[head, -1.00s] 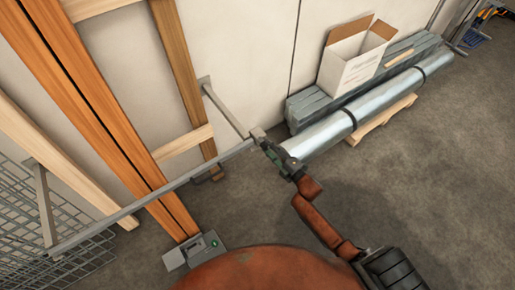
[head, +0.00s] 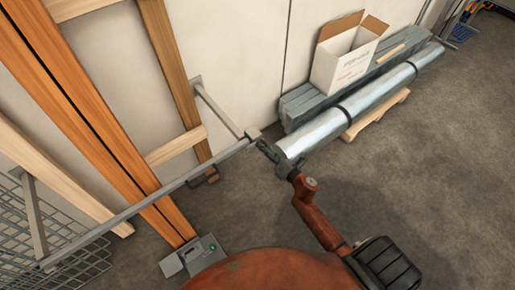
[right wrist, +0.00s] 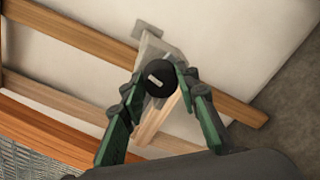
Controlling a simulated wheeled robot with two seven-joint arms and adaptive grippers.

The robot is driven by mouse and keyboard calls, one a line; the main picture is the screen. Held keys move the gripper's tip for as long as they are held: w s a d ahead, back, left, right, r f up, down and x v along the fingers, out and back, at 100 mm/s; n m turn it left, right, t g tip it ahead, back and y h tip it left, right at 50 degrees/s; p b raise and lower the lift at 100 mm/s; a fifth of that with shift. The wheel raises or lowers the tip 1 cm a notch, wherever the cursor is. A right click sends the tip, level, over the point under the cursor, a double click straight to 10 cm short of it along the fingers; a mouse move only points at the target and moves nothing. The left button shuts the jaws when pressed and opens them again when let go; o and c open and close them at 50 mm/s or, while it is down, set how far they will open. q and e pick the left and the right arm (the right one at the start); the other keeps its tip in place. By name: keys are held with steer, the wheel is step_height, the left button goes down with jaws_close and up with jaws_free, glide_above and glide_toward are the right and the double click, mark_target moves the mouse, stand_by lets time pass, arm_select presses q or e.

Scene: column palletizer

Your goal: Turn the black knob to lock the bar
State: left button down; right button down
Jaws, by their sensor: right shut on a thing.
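A long grey bar (head: 150,204) runs slantwise across the orange and wooden uprights, from the lower left to a wall bracket (head: 215,106) at its right end. The round black knob (right wrist: 159,78), with a pale mark on its face, is at that bracket end. My right gripper (right wrist: 160,82) has its green fingers on both sides of the knob and is shut on it. In the head view my right gripper (head: 264,147) is at the bar's right end, and the knob is hard to make out there. My left gripper is out of view.
A metal pipe (head: 365,104) and grey planks (head: 298,106) lie along the wall right of the gripper, with an open carton (head: 343,62) on top. Wire mesh (head: 85,268) stands at lower left. The floor at right is clear.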

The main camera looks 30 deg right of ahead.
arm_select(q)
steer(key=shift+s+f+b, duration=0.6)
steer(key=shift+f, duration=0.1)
arm_select(e)
steer(key=shift+s+f+n, duration=0.1)
steer(key=shift+f+n, duration=0.05)
steer(key=shift+n, duration=1.05)
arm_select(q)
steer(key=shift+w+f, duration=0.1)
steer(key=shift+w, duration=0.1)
arm_select(e)
steer(key=c, duration=1.5)
jaws_free()
steer(key=shift+o, duration=0.2)
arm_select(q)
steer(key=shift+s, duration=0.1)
arm_select(e)
steer(key=s+d+r, duration=0.1)
steer(key=s, duration=1)
steer(key=shift+s+d+r, duration=0.15)
steer(key=shift+s+r, duration=0.05)
steer(key=shift+s, duration=0.2)
